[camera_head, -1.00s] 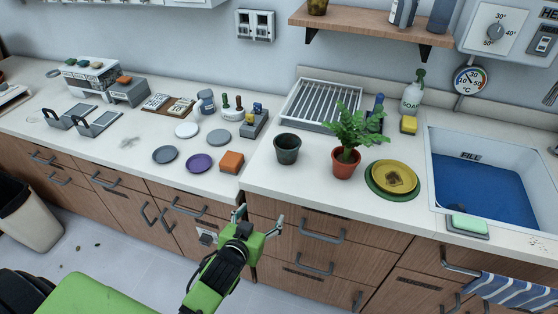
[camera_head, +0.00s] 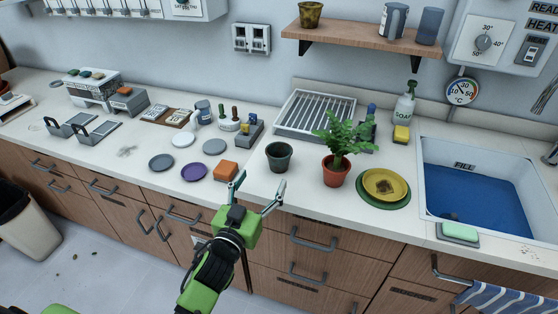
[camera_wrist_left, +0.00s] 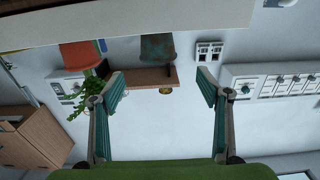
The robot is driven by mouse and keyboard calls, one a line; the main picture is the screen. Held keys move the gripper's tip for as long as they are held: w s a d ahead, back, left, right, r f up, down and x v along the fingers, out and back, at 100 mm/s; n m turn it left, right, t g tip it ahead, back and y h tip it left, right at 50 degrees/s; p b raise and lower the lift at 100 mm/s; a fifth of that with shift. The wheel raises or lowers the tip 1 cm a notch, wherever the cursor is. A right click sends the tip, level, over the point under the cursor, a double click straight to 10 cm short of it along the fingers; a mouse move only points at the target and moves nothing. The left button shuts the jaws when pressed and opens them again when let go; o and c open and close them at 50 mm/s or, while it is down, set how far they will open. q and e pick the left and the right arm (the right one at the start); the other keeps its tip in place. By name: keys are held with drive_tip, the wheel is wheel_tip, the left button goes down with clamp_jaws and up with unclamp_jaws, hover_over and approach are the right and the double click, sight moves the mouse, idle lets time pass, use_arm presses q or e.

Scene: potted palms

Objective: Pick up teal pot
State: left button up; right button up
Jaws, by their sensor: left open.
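The teal pot (camera_head: 279,157), dark and mottled with a round open top, stands upright on the counter near its front edge. My left gripper (camera_head: 259,183) is open and empty, just in front of the pot and apart from it. In the upside-down left wrist view the teal pot (camera_wrist_left: 157,47) shows beyond the spread fingers of the left gripper (camera_wrist_left: 160,84), roughly centred between them. My right gripper is not in view.
A terracotta pot with a leafy plant (camera_head: 336,171) stands right of the teal pot. An orange block (camera_head: 225,171) and plates lie to the left. A yellow plate (camera_head: 384,184) and a sink (camera_head: 480,190) are to the right. A drying rack (camera_head: 315,112) is behind.

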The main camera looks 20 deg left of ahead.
sight(274, 161)
use_arm(q)
drive_tip(key=w, duration=0.4)
drive_tip(key=w+p, duration=0.1)
drive_tip(key=w, duration=0.3)
drive_tip(key=shift+w+d, duration=0.2)
drive_tip(key=shift+w, duration=0.2)
drive_tip(key=w, duration=0.4)
drive_tip(key=shift+w+d+f, duration=0.15)
drive_tip(key=shift+d+f, duration=0.1)
drive_tip(key=shift+f, duration=0.1)
drive_tip(key=c, duration=1.2)
